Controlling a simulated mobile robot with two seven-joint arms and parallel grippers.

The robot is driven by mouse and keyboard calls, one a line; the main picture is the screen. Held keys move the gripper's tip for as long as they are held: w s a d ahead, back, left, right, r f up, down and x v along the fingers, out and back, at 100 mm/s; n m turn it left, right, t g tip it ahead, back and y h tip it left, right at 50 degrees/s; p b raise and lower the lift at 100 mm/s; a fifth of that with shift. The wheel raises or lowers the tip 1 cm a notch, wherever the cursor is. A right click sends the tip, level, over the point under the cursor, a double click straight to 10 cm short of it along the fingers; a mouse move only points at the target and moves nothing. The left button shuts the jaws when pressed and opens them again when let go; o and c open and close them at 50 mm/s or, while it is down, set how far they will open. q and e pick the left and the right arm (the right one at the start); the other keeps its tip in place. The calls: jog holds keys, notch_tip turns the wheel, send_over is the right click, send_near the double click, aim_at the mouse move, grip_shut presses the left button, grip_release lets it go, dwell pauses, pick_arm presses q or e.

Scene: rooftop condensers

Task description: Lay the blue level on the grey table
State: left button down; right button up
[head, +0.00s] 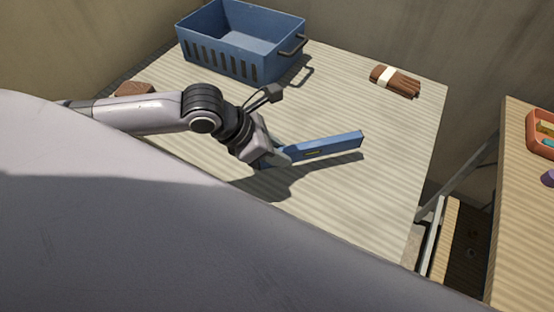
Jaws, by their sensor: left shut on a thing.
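The blue level (325,146) is a long blue bar with a small yellowish vial window. My left gripper (273,155) is shut on its left end, and the bar points out to the right. A shadow lies on the table just below the level; I cannot tell for sure whether the level touches the surface. The table (380,200) under it has a pale grey, finely striped top. The gripper hides the level's left end. My right gripper is not in view.
A blue basket (240,50) with a dark handle stands at the table's back left. A brown bundle with a white band (396,81) lies at the back right. A brown block (134,89) is behind my arm. A wooden table (525,220) with an orange tray (541,133) stands right, across a gap.

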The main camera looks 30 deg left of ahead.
pick_arm(q)
jog(key=shift+f, duration=1.6)
jog(key=c, duration=0.9)
grip_release()
jog(key=shift+f, duration=0.15)
jog(key=shift+r, duration=0.2)
jog(key=p+v, duration=0.1)
jog(key=v, duration=1.1)
jog(key=shift+s+f, duration=0.1)
